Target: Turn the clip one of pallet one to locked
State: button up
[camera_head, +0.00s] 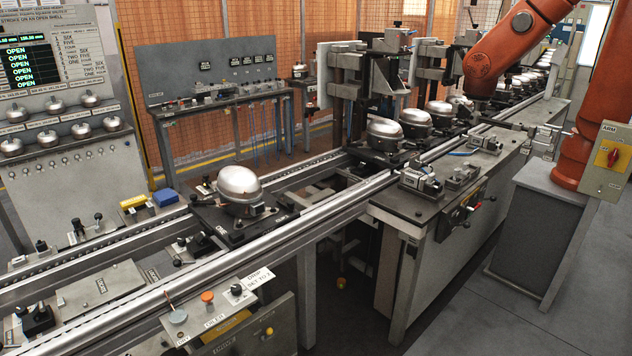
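A dark pallet (222,227) sits on the conveyor rails left of centre and carries a silver domed compressor (239,184). Small dark fittings show around the compressor, but I cannot tell which is clip one or whether it is turned to locked. More pallets with silver compressors (385,132) stand farther along the line, beneath grey station frames. I cannot read a number on any pallet. My gripper is not in view.
An orange arm (512,45) reaches over the line from the right, by a grey pedestal (540,215). A control panel (235,318) with knobs stands at the front. A grey bench (420,205) borders the line. Open floor shows at the lower right.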

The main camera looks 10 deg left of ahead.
aim_at(290, 204)
jog(key=i+u, duration=0.2)
jog(key=i, duration=0.5)
jog(key=i+u, duration=0.2)
jog(key=i, duration=0.5)
jog(key=i+l+u, duration=0.15)
jog(key=i, duration=0.55)
jog(key=i+u, duration=0.15)
jog(key=u, duration=0.25)
jog(key=i+l+u, duration=0.1)
jog(key=u, duration=0.3)
jog(key=i+l+u, duration=0.1)
jog(key=u, duration=3.3)
